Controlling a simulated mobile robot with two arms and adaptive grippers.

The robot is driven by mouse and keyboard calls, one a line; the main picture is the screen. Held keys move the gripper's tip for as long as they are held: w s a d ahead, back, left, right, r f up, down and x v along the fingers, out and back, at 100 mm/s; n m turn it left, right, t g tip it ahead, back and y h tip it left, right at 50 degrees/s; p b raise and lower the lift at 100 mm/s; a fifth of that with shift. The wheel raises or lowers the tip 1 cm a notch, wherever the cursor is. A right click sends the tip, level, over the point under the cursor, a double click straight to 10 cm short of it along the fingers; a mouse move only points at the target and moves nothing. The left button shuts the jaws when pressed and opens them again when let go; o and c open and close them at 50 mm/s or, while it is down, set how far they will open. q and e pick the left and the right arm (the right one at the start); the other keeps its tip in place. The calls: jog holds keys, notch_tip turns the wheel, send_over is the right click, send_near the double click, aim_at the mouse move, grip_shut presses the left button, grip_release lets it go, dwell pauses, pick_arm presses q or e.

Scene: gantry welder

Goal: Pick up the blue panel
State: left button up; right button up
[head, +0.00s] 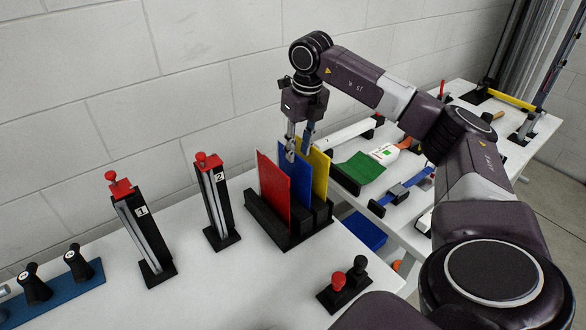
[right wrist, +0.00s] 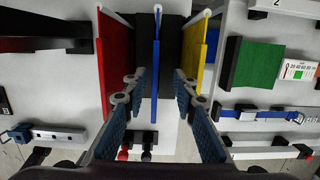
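The blue panel (head: 296,174) stands upright in a black slotted rack (head: 268,220), between a red panel (head: 271,184) and a yellow panel (head: 321,173). In the right wrist view the blue panel (right wrist: 156,75) shows edge-on in the middle. My right gripper (head: 299,153) points down over the rack at the panels' top edges. It is open, with one finger on each side of the blue panel and visible gaps in the right wrist view (right wrist: 156,88). The left finger is close to the red panel (right wrist: 115,65), the right finger close to the yellow panel (right wrist: 192,60). My left gripper is not in view.
Two black posts with red tops, marked 1 (head: 142,235) and 2 (head: 214,205), stand left of the rack. Red and black knobs (head: 343,284) sit in front. A second table with a green piece (head: 360,168) and clamps lies at right. A wall is behind.

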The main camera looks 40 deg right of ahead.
jog(key=f, duration=0.1)
jog(key=w+f+p, duration=0.1)
jog(key=f, duration=0.1)
jog(key=shift+w+a+f, duration=0.15)
jog(key=shift+a+f, duration=0.1)
jog(key=shift+f, duration=0.05)
jog(key=shift+f+p, duration=0.3)
jog(key=shift+f, duration=0.1)
grip_shut()
